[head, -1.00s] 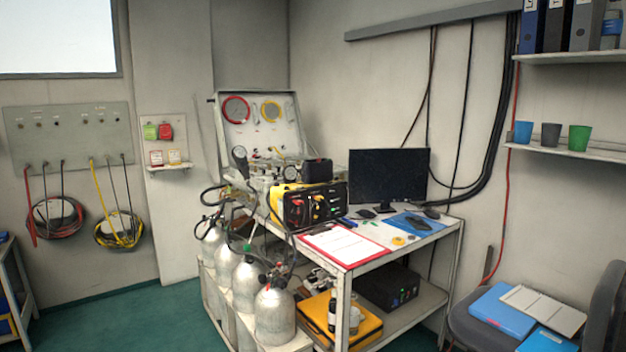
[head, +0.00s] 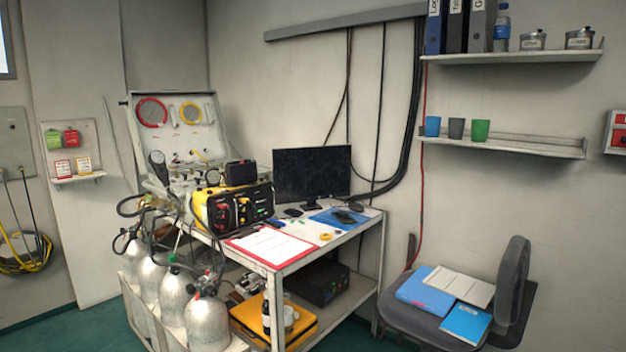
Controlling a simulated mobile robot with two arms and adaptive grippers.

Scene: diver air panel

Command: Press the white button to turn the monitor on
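The monitor (head: 312,174) stands at the back of the table, against the wall, with a dark screen. I cannot make out a white button on it or near it at this distance. The table (head: 375,225) also bears a yellow and black device (head: 233,207), a red clipboard (head: 270,247) with white paper and a blue mat (head: 338,219). A dark box (head: 318,283) with small green lights sits on the lower shelf. Neither of my grippers shows in the head view.
Several metal cylinders (head: 208,322) stand in front of the table at left. A chair (head: 418,328) holding blue folders (head: 425,285) stands at right. Wall shelves (head: 510,57) hang above. Green floor (head: 75,336) shows at lower left.

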